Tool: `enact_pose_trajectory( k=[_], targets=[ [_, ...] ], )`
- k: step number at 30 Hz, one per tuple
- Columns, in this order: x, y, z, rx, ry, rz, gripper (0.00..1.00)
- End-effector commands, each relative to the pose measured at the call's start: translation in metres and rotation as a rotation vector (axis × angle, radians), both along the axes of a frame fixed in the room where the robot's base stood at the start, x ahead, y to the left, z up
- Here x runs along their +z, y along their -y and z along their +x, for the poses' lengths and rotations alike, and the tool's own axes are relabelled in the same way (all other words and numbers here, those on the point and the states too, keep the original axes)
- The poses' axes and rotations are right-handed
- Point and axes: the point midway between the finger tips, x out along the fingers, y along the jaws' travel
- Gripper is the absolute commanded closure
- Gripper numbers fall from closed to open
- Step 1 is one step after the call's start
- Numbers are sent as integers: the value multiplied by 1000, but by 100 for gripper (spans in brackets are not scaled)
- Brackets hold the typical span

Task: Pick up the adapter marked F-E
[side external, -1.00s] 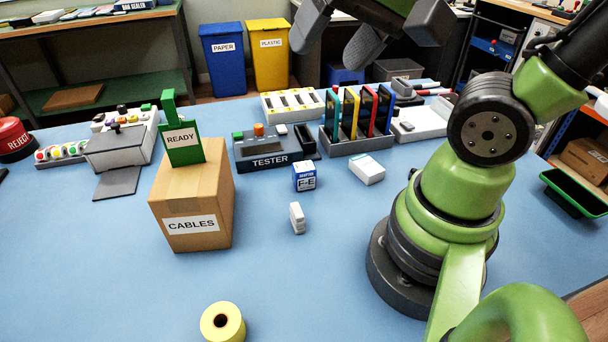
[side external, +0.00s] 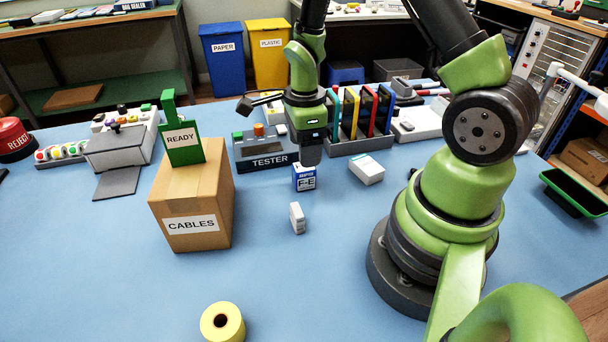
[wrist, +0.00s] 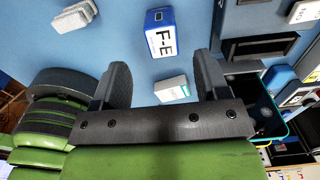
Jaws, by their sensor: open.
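The adapter marked F-E (side external: 305,178) is a small blue and white box standing on the blue table, in front of the tester. It also shows in the wrist view (wrist: 160,34), upper middle, with F-E on its white face. My gripper (side external: 310,158) is above the adapter in the side external view, pointing down. In the wrist view its two dark fingers (wrist: 160,75) are spread apart with nothing between them that they touch. The adapter lies beyond the fingertips there.
A white box (side external: 367,170) stands right of the adapter and a small white adapter (side external: 298,218) stands in front of it. The tester (side external: 268,160) and the rack of phones (side external: 358,144) are close behind. The CABLES box (side external: 192,205) is to the left. The front table is mostly clear.

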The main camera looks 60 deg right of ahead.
Motion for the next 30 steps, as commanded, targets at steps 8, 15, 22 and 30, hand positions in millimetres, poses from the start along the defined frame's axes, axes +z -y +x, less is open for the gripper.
enact_pose_trajectory(
  k=[8, 15, 22, 30],
  targets=[
    [-26, 0, 0, 2, -1, 1, 32],
    [-58, 2, 1, 0, -4, 2, 32],
    [-74, 2, 2, 2, 1, 1, 32],
    [-74, 2, 2, 2, 1, 0, 50]
  ],
)
